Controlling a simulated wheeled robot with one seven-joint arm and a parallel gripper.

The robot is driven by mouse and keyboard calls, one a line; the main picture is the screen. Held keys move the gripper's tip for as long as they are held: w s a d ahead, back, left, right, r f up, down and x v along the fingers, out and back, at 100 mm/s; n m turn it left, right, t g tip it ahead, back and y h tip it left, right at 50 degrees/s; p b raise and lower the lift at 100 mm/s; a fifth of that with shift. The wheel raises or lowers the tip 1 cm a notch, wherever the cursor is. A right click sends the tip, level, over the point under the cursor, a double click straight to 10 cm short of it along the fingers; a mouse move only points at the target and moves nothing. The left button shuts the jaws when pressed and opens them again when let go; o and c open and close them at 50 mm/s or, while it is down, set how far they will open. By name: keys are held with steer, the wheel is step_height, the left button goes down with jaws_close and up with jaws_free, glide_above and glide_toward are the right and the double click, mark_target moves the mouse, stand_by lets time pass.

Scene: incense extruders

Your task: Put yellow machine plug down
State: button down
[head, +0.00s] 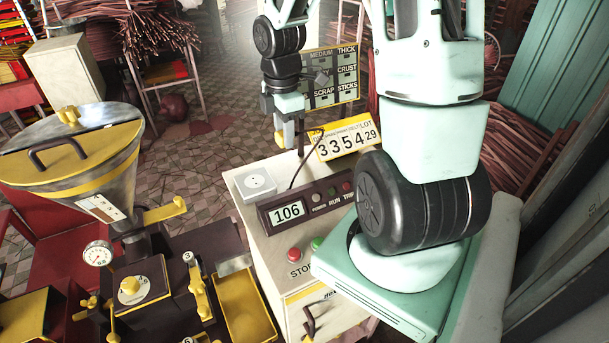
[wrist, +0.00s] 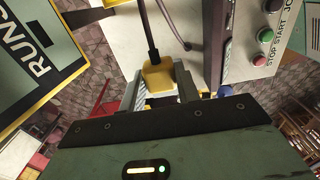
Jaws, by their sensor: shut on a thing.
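The yellow machine plug (wrist: 158,75) sits between the two fingers of my gripper (wrist: 162,84) in the wrist view. My gripper is shut on it, and a dark cable (wrist: 150,35) runs from the plug toward the top of the picture. In the head view my gripper (head: 288,136) hangs behind the back edge of the cream machine cabinet, with a yellow part of the plug (head: 279,139) showing at its tip. The plug's prongs are hidden. A white socket (head: 256,183) is on the cabinet top, below and left of my gripper, apart from the plug.
The cream cabinet (head: 262,222) carries a dark display box reading 106 (head: 290,211) and a red stop button (head: 294,254). A yellow number sign (head: 346,139) and a dark board (head: 332,77) stand close to my gripper. The extruder hopper (head: 80,155) is at left.

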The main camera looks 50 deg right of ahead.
glide_above(290, 178)
step_height(290, 178, down, 5)
steer(key=shift+f, duration=0.2)
steer(key=shift+f+p, duration=0.35)
steer(key=shift+f, duration=1.8)
steer(key=shift+f+b, duration=0.35)
steer(key=shift+f, duration=0.2)
steer(key=c, duration=1)
jaws_free()
